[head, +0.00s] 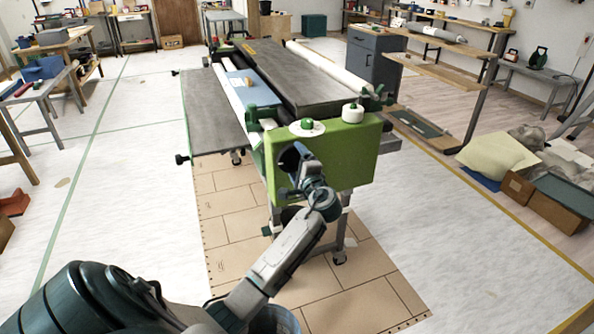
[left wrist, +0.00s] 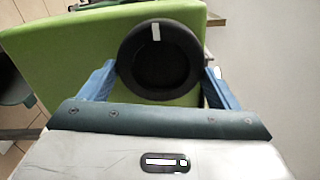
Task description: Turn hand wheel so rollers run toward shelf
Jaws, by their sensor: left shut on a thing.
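The hand wheel (left wrist: 160,75) is a round black disc with a white mark near its top in the left wrist view. It sits against the green end panel (head: 345,150) of the pasting machine, which also shows in the left wrist view (left wrist: 75,55). My left gripper (left wrist: 160,85) has its blue fingers on either side of the wheel, shut on its rim. In the head view the left gripper (head: 291,162) is at the left part of the panel and largely hides the wheel. White rollers (head: 335,68) run along the machine. My right gripper is out of view.
A wooden shelf (head: 440,72) stands right of the machine, beside a grey cabinet (head: 374,60). Boxes and a heap of sheets (head: 497,152) lie on the right floor. A brown mat (head: 235,220) is under the machine. The floor at left is mostly clear.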

